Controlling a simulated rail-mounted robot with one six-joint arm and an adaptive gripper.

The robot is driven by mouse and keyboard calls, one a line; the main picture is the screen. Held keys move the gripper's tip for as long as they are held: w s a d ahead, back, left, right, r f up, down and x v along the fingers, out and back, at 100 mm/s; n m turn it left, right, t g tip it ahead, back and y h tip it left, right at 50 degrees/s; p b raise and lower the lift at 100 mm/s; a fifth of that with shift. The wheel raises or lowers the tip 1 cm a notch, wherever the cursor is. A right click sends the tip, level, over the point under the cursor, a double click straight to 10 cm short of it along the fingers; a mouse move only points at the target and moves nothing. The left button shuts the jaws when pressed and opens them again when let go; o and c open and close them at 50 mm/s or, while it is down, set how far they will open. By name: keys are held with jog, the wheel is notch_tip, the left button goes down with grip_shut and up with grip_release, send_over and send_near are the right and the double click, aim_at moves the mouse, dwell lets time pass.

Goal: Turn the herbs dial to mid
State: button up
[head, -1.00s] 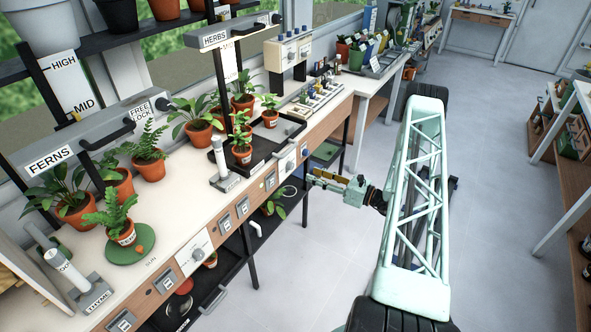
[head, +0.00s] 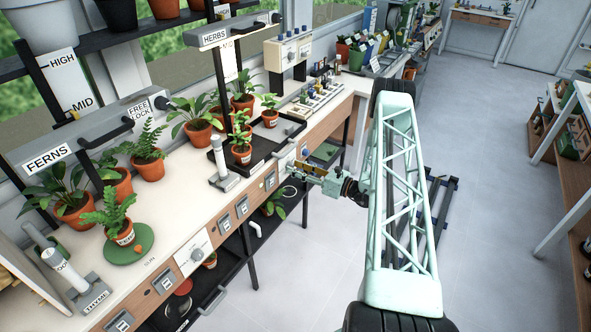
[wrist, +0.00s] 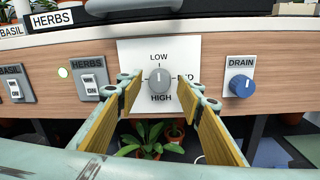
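The herbs dial (wrist: 159,80) is a round grey knob on a white plate (wrist: 135,52) in the wooden bench front. LOW is printed above it, HIGH below, and a partly covered label, apparently MID, is at the right. Its pale pointer line appears to point up toward LOW. My gripper (wrist: 160,92) is open, with one yellow-padded finger to the left of the knob and one to the right, a gap showing on both sides. In the head view my gripper (head: 302,170) is at the bench front, hiding most of the dial plate.
A HERBS switch (wrist: 89,83) is left of the plate and a blue DRAIN knob (wrist: 241,84) is to its right. Potted plants (wrist: 150,140) stand below the bench front. Herb pots (head: 240,152) stand in a black tray above. The floor (head: 310,265) beside the bench is clear.

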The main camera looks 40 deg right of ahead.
jog(key=shift+w+a, duration=0.1)
jog(key=shift+w, duration=0.1)
jog(key=shift+c, duration=0.2)
jog(key=c, duration=0.8)
jog(key=shift+m, duration=0.4)
jog(key=shift+a+f+m+t+h+b, duration=0.15)
jog(key=shift+m+b, duration=0.4)
jog(key=shift+m, duration=3.85)
jog(key=shift+d+r+m+t+h+b, duration=0.2)
jog(key=shift+m+b, duration=0.3)
jog(key=shift+m, duration=3.9)
